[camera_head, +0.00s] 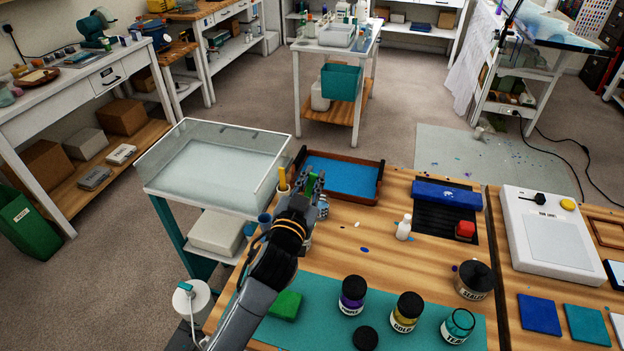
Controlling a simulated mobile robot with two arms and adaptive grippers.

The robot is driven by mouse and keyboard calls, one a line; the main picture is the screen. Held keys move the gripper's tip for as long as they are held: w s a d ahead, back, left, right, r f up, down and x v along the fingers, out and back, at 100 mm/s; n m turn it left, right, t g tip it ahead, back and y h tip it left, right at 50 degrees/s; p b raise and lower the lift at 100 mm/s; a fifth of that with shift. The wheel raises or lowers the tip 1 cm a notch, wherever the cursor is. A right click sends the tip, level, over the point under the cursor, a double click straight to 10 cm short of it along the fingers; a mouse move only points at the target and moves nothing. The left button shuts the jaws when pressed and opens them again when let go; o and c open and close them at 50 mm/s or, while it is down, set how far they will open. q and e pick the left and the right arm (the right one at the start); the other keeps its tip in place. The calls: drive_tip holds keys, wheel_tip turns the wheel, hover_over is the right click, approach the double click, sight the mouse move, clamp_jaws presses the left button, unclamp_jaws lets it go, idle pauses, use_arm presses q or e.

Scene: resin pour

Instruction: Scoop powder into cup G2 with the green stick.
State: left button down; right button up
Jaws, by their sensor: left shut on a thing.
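My left gripper (303,196) reaches over the left part of the wooden table, above the near side of the blue tray. It is shut on a thin green piece, which looks like the green stick (311,184); the hand hides most of it. Small blue cups (265,220) stand left of the hand, partly hidden. I cannot read a G2 label on any cup. Jars with purple (352,296), gold (407,312) and teal (458,326) contents stand on the green mat. My right gripper is not in view.
A blue-lined tray (376,165) lies behind the hand. A white bottle (404,227), a black sealer jar (473,281), a loose black lid (365,338) and a green block (285,305) are on the table. A white scale (547,230) stands right. The wood mid-table is mostly clear.

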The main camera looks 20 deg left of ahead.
use_arm(q)
drive_tip(key=shift+f+b, duration=0.3)
drive_tip(key=shift+f, duration=0.3)
drive_tip(key=shift+f+b, duration=0.8)
wheel_tip(320, 180, down, 6)
drive_tip(key=b, duration=0.5)
drive_tip(key=shift+a+f, duration=0.25)
drive_tip(key=shift+r, duration=0.1)
